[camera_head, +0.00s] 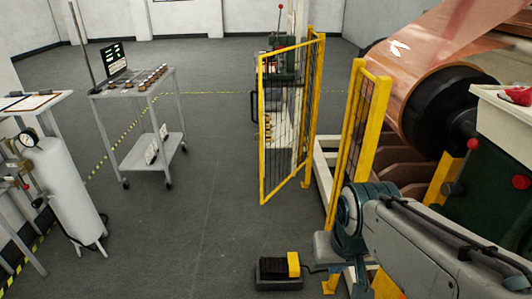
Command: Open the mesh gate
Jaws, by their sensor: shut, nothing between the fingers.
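The mesh gate (285,120) has a yellow frame with dark wire mesh and stands left of the copper machine. Its right side meets a yellow post (316,80). Its free left edge stands out into the aisle, at an angle to the fence line, so the gate is swung open. A black handle (254,107) is on that free edge. A gap shows between the gate's post and the nearer yellow fence panel (370,125). My arm comes in from the lower right, in front of the nearer panel, apart from the gate.
A foot pedal (278,272) lies on the floor at bottom centre. A grey cart (146,110) with a laptop and a white gas cylinder (62,185) stand at the left. A copper roll (425,100) is behind the fence. The floor left of the gate is clear.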

